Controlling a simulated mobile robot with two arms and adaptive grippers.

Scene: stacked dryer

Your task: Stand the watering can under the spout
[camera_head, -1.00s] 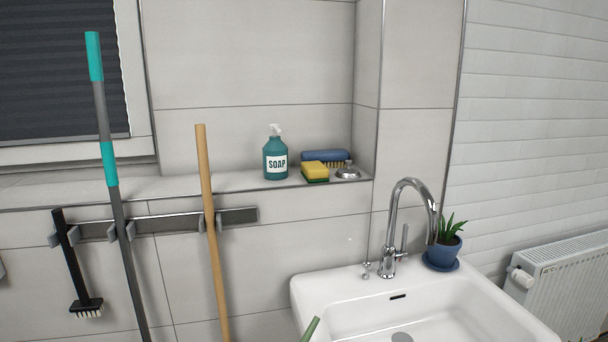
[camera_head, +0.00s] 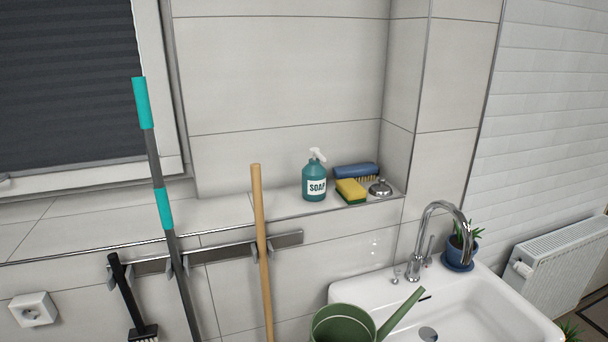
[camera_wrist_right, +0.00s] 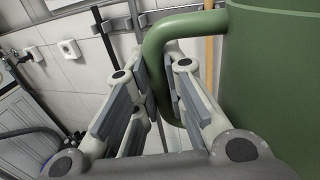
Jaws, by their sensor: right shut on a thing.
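The green watering can (camera_head: 343,325) shows at the bottom of the head view, in front of the sink's left front edge. Its spout points right, over the basin. In the right wrist view the can's green body (camera_wrist_right: 275,80) fills the right side. My right gripper (camera_wrist_right: 165,75) is shut on the can's green handle, with a finger on each side of it. The chrome tap with its curved spout (camera_head: 445,208) stands at the back of the white sink (camera_head: 490,305), to the right of and beyond the can. My left gripper is not in view.
A potted plant (camera_head: 459,250) stands right of the tap. Long handles hang from a wall rail (camera_head: 222,255). A radiator (camera_head: 560,265) is at right.

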